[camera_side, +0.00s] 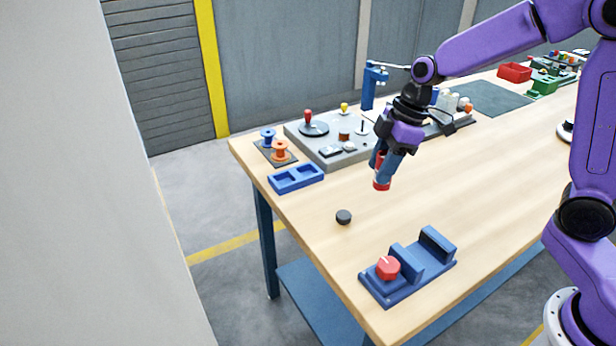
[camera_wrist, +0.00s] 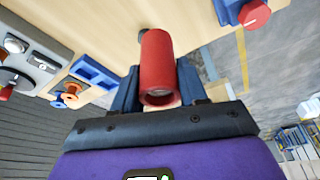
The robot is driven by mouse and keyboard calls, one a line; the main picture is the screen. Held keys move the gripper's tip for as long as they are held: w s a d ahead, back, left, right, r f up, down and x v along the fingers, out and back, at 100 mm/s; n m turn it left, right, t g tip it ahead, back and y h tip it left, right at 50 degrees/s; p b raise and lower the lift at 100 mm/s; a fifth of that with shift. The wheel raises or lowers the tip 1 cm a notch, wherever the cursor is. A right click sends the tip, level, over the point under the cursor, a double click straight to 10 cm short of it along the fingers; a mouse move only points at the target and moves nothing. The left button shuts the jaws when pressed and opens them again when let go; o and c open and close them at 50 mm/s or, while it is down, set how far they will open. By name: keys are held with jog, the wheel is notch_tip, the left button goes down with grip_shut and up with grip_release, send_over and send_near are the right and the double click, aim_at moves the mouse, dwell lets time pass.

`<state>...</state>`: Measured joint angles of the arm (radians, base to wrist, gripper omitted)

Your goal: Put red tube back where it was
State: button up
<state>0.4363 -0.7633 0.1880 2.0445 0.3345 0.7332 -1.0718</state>
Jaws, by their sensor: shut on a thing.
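The red tube (camera_wrist: 156,65) is held between the fingers of my gripper (camera_wrist: 157,88), with its open end facing the wrist camera. In the side view the lower end of the red tube (camera_side: 381,184) shows below my gripper (camera_side: 382,165), which is shut on it. The tube appears to be above the table, to the right of the blue two-pocket tray (camera_side: 296,178); its exact height is hard to tell. Most of the tube is hidden by the fingers in the side view.
A blue fixture (camera_side: 408,282) with a red knob (camera_side: 388,267) stands at the front edge. A dark round puck (camera_side: 343,216) lies on the table. Two spools (camera_side: 280,150) and a grey panel (camera_side: 326,150) stand behind. The table's middle right is clear.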

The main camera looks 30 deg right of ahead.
jog(key=w+m+t+h, duration=0.2)
jog(key=w+m, duration=0.6)
jog(key=w, duration=0.3)
jog(key=shift+m, duration=0.5)
jog(key=w+a+f, duration=0.1)
jog(key=w+f, duration=0.1)
jog(key=w, duration=0.2)
jog(key=w+a+f, duration=0.1)
jog(key=w+f, duration=0.2)
jog(key=w, duration=0.2)
jog(key=w+a+f, duration=0.1)
jog(key=w+f, duration=0.2)
jog(key=w, duration=0.1)
jog(key=shift+w+f, duration=0.25)
jog(key=shift+w, duration=0.15)
jog(key=shift+w+f, duration=0.3)
jog(key=shift+f, duration=1.5)
jog(key=shift+f, duration=0.15)
jog(key=o, duration=1.1)
